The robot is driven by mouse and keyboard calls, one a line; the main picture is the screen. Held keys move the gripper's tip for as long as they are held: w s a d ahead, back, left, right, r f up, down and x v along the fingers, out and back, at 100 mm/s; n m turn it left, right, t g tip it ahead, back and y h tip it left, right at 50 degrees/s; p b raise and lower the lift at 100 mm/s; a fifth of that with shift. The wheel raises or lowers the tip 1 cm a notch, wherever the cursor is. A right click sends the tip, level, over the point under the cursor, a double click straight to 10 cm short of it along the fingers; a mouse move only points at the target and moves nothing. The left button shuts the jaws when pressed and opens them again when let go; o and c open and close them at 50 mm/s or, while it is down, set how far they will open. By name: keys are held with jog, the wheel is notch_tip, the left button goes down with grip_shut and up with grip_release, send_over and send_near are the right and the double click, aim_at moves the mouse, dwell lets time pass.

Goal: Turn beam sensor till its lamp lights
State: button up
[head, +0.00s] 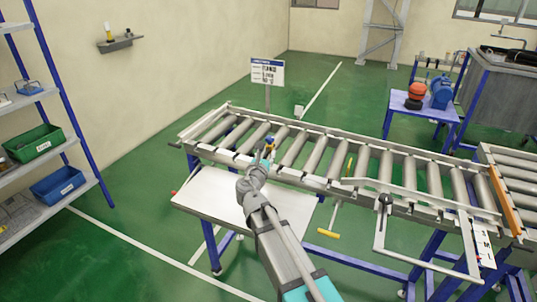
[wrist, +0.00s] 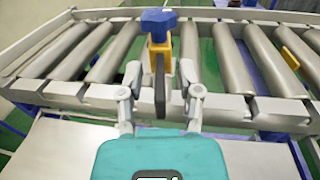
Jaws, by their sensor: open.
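The beam sensor, with a blue top (wrist: 158,22) and a yellow body (wrist: 160,50), stands at the near rail of the roller conveyor in the wrist view. It also shows small in the head view (head: 270,141). A dark flat piece (wrist: 160,82) stands upright below it, between my fingers. My gripper (wrist: 161,76) is open, with one finger on each side of the dark piece and the yellow body's lower part. Whether either finger touches cannot be told. In the head view my gripper (head: 258,168) reaches up to the rail. No lit lamp can be made out.
The roller conveyor (head: 320,181) runs across the middle. A pale table (head: 205,198) adjoins its near side. A yellow piece (wrist: 290,57) lies at the rollers to the right. A sign (head: 267,72) stands behind; a shelf rack (head: 70,100) is left.

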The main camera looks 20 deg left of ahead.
jog(key=shift+w, duration=0.35)
grip_shut()
